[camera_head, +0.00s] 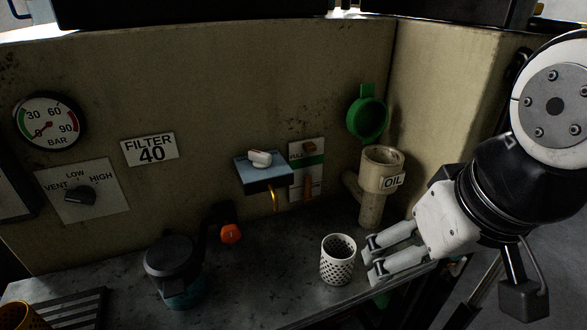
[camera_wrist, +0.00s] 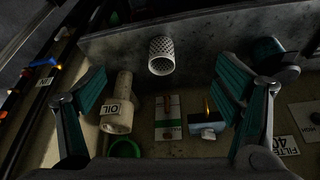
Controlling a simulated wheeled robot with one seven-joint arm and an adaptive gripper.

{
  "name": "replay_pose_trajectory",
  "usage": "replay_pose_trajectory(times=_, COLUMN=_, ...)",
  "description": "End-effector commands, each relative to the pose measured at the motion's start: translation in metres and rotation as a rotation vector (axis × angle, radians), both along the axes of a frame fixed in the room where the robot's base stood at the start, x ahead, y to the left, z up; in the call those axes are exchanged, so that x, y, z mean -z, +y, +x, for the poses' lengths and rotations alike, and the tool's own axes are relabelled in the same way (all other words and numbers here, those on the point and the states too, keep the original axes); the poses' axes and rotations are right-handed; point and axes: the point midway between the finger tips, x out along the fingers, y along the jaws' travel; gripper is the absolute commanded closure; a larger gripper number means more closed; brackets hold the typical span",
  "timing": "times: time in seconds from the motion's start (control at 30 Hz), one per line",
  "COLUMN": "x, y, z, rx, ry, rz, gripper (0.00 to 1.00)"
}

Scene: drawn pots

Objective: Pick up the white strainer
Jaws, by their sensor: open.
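The white strainer (camera_head: 338,260) is a small perforated cup standing upright on the grey worktop, near its front right edge. It also shows in the wrist view (camera_wrist: 161,56), ahead of and between my fingers, with its open mouth visible. My gripper (camera_head: 372,262) is just to the right of the strainer in the head view, its fingers pointing left towards it. In the wrist view my gripper (camera_wrist: 165,88) has its two green-padded fingers wide apart with nothing between the pads. I cannot tell whether a fingertip touches the strainer.
A beige OIL filler pipe (camera_head: 374,190) with an open green cap (camera_head: 367,116) stands behind my gripper. A dark-lidded canister (camera_head: 174,272) stands left on the worktop (camera_head: 255,292). A blue wall box (camera_head: 262,172) projects behind. The worktop between canister and strainer is clear.

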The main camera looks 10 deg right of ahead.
Motion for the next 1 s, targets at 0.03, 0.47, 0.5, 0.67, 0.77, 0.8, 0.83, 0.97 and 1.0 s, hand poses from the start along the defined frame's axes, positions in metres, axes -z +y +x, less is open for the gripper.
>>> replay_pose_trajectory(times=0.03, x=0.000, y=0.000, z=0.000, rx=0.000, ry=0.000, rz=0.000, gripper=0.16)
replay_pose_trajectory(times=0.47, x=0.000, y=0.000, z=0.001, rx=0.002, ry=0.001, rz=0.002, gripper=0.12)
replay_pose_trajectory(times=0.5, x=-0.001, y=0.000, z=0.002, rx=0.009, ry=0.005, rz=0.005, gripper=0.12)
replay_pose_trajectory(times=0.67, x=-0.007, y=0.001, z=0.023, rx=0.080, ry=0.042, rz=0.047, gripper=0.12)
replay_pose_trajectory(times=0.77, x=-0.009, y=0.002, z=0.046, rx=0.165, ry=0.083, rz=0.086, gripper=0.12)
replay_pose_trajectory(times=0.8, x=-0.010, y=0.002, z=0.057, rx=0.204, ry=0.100, rz=0.103, gripper=0.12)
replay_pose_trajectory(times=0.83, x=-0.009, y=0.003, z=0.065, rx=0.233, ry=0.112, rz=0.114, gripper=0.12)
replay_pose_trajectory(times=0.97, x=-0.003, y=0.003, z=0.099, rx=0.362, ry=0.165, rz=0.152, gripper=0.12)
replay_pose_trajectory(times=1.0, x=0.000, y=0.003, z=0.110, rx=0.403, ry=0.181, rz=0.162, gripper=0.12)
